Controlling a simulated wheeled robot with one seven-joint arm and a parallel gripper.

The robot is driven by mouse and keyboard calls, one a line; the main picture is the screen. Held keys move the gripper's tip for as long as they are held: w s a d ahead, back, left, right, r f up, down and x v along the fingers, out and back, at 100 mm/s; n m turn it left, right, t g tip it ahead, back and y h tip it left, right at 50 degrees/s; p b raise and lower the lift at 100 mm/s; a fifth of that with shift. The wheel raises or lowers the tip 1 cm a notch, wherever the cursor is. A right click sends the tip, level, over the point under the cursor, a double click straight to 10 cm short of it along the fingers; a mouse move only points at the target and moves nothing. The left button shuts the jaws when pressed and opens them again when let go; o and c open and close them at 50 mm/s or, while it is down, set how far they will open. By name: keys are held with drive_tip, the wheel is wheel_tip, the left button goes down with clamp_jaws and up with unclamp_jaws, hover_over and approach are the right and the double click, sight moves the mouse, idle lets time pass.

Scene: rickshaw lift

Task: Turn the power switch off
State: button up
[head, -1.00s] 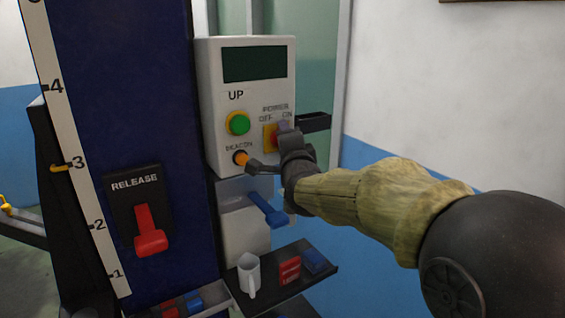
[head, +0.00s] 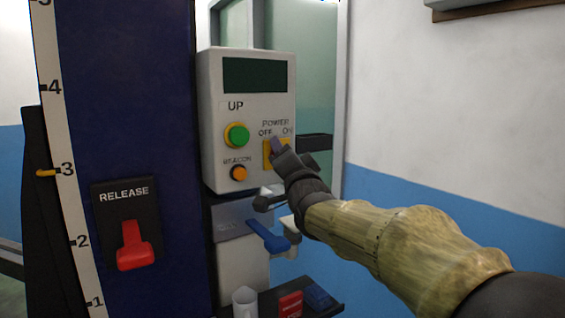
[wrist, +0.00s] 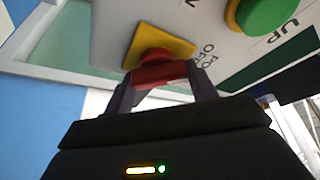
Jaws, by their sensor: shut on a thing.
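The power switch has a yellow plate (head: 268,157) low on the right of the control box, under the words POWER, OFF and ON. In the wrist view its red knob (wrist: 158,75) stands out from the yellow plate (wrist: 178,45). My gripper (head: 276,146) is at the switch, and in the wrist view its two dark fingers (wrist: 160,84) are shut on the red knob, one at each side. In the head view the gripper hides the knob, so I cannot tell its exact angle.
The white control box (head: 211,120) also has a green UP button (head: 237,135) and an orange BEACON button (head: 238,173). A blue lever (head: 268,236) is just below. A red RELEASE lever (head: 133,246) is at left.

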drive_tip(key=shift+f, duration=0.2)
drive_tip(key=o, duration=1)
drive_tip(key=shift+r, duration=0.1)
drive_tip(key=shift+d, duration=0.1)
